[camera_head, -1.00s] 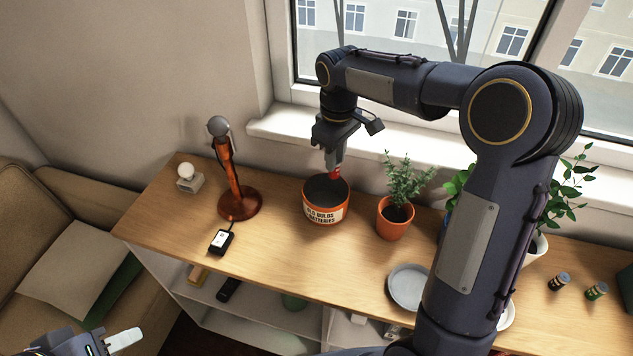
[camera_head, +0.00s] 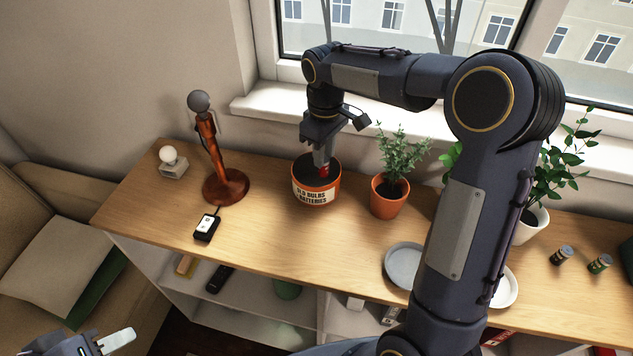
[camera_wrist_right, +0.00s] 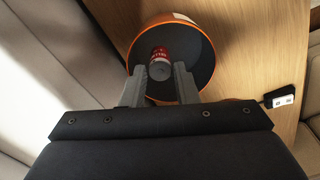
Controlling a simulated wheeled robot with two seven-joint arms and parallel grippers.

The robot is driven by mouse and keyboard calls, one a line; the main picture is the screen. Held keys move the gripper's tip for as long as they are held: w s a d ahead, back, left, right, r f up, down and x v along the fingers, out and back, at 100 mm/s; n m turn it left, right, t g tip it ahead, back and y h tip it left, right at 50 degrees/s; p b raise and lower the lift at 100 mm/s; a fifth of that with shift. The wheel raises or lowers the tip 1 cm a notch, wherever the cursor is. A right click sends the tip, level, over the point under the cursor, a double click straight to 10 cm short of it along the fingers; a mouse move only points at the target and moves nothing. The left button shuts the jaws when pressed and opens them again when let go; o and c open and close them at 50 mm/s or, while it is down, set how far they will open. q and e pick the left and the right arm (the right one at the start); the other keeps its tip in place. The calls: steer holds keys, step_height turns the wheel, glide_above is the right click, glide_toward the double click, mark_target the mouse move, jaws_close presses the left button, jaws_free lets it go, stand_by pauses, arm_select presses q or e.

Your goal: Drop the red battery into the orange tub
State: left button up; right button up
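The orange tub (camera_head: 335,191) stands on the wooden counter, with a white label reading old bulbs and batteries. It also shows in the right wrist view (camera_wrist_right: 206,38), where its dark inside is seen from above. My right gripper (camera_head: 321,164) points down over the tub, its fingertips at the opening. My left gripper (camera_head: 118,341) is at the bottom left edge, only partly in view and away from the counter.
A potted plant (camera_head: 387,196) stands just right of the tub, and a lamp with a reddish base (camera_head: 226,187) to its left. A small black-and-white device (camera_head: 207,227), a bulb (camera_head: 168,154), a plate (camera_head: 404,264) and two other batteries (camera_head: 561,255) are on the counter.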

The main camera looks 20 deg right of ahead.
steer(key=o, duration=0.4)
step_height(320, 180, up, 7)
steer(key=shift+r, duration=0.45)
steer(key=shift+s, duration=0.1)
steer(key=s+m+t+y, duration=0.2)
steer(key=s+m+t, duration=0.15)
steer(key=s, duration=1.15)
steer(key=s+a+f+m+t+y, duration=0.1)
steer(key=s+a+f+m+t, duration=0.1)
steer(key=s, duration=0.9)
step_height(320, 180, down, 4)
steer(key=shift+a+r+m+y, duration=0.2)
steer(key=shift+a+m+y, duration=0.35)
steer(key=shift+m, duration=0.7)
